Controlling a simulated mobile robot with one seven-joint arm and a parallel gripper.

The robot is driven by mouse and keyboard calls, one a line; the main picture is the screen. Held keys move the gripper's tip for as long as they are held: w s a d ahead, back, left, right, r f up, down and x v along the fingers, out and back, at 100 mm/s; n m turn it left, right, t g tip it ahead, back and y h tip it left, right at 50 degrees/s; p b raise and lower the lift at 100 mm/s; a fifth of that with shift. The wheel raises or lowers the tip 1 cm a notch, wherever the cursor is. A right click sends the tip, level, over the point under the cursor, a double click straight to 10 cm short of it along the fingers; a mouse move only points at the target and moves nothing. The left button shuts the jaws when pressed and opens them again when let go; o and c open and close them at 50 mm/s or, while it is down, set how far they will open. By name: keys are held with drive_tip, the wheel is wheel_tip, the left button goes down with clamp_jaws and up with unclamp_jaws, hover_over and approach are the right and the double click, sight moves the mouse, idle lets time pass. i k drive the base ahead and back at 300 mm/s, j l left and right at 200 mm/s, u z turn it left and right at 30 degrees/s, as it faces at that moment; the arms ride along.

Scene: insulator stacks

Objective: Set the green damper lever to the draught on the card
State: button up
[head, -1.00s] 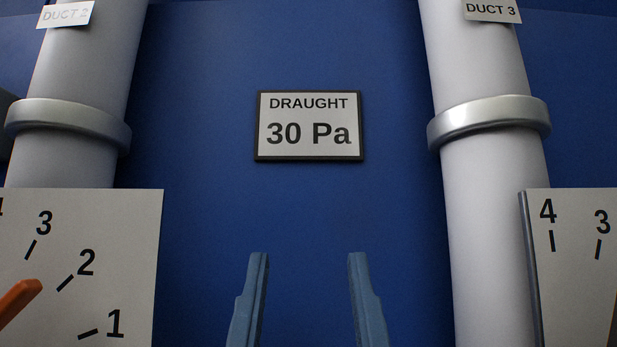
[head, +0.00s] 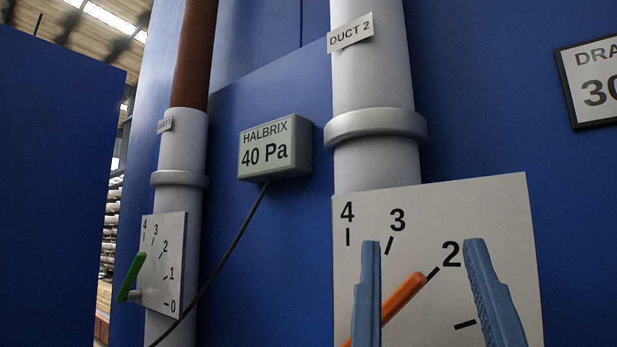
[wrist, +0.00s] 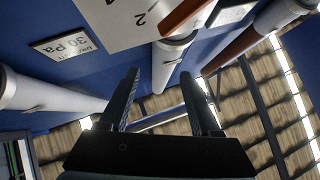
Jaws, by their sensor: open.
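The green damper lever (head: 131,277) is on a white scale plate (head: 164,262) marked 0 to 4 on Duct 1, at the left of the head view. It slants up to the right; the oblique angle hides which mark it points to. The draught card (head: 597,82) is cut off at the right edge, showing "30"; the wrist view also shows the card (wrist: 68,47), reading 30 Pa. A grey Halbrix meter (head: 275,147) reads 40 Pa. My gripper (head: 422,242) is open and empty, appearing in front of the Duct 2 plate, well right of the green lever. The wrist view shows my gripper (wrist: 160,74) empty.
An orange lever (head: 400,298) on the Duct 2 plate (head: 500,205) points near 2, behind my fingers in the head view. A cable (head: 232,246) hangs from the meter toward Duct 1. A blue panel (head: 55,190) stands at the far left, with a gap beside it.

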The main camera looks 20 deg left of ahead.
sight(125, 294)
drive_tip(key=u, duration=0.6)
drive_tip(key=i+j+u, duration=0.1)
drive_tip(key=j, duration=0.25)
drive_tip(key=i+j, duration=0.2)
drive_tip(key=j, duration=0.2)
drive_tip(key=i+j+u, duration=0.15)
drive_tip(key=j, duration=0.2)
drive_tip(key=i+j+u, duration=0.1)
drive_tip(key=j, duration=0.25)
drive_tip(key=i, duration=0.05)
